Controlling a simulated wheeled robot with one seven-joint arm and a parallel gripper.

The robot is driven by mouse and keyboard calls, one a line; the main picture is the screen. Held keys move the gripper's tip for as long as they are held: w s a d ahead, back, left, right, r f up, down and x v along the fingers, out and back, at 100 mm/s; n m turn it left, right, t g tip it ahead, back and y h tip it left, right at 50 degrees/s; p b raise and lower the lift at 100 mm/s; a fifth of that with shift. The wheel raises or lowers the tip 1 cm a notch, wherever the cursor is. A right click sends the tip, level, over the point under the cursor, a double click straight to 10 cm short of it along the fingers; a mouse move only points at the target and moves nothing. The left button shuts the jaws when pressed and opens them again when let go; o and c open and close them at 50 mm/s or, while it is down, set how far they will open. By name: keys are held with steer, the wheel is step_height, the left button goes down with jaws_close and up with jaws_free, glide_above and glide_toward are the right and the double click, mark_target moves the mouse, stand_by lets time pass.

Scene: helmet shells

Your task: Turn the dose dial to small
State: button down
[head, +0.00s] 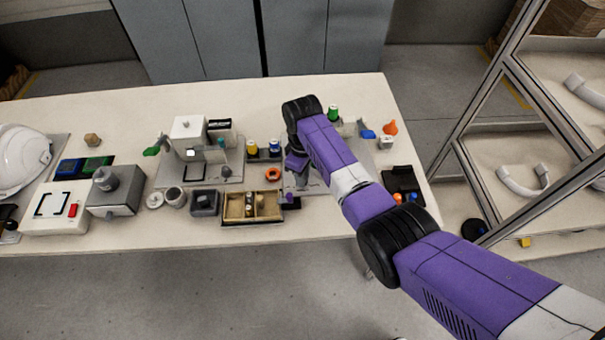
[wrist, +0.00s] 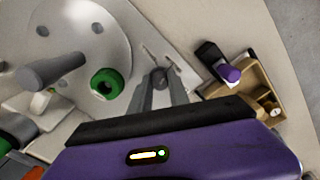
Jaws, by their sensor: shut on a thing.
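In the wrist view, the dose dial, a small dark grey round knob (wrist: 159,76), sits on a pale plate (wrist: 185,73) with thin dark marks on it. My gripper (wrist: 160,84) points down at it, with one finger on each side, shut on the knob. Which mark the dial points to cannot be read here. In the head view, my gripper (head: 297,166) is low over the right part of the table, and my arm hides the dial.
In the wrist view, a green ring (wrist: 106,84) and a grey post (wrist: 50,69) stand left of my gripper. A purple-topped piece (wrist: 229,73) and a wooden tray (wrist: 266,76) are at right. In the head view, a white box machine (head: 188,128) stands left of my arm.

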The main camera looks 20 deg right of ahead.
steer(key=n, duration=0.4)
steer(key=shift+n, duration=0.3)
steer(key=n, duration=0.4)
steer(key=shift+w+n, duration=0.1)
steer(key=shift+n, duration=0.2)
steer(key=c, duration=1.2)
jaws_free()
steer(key=shift+c, duration=0.2)
steer(key=shift+r, duration=3.95)
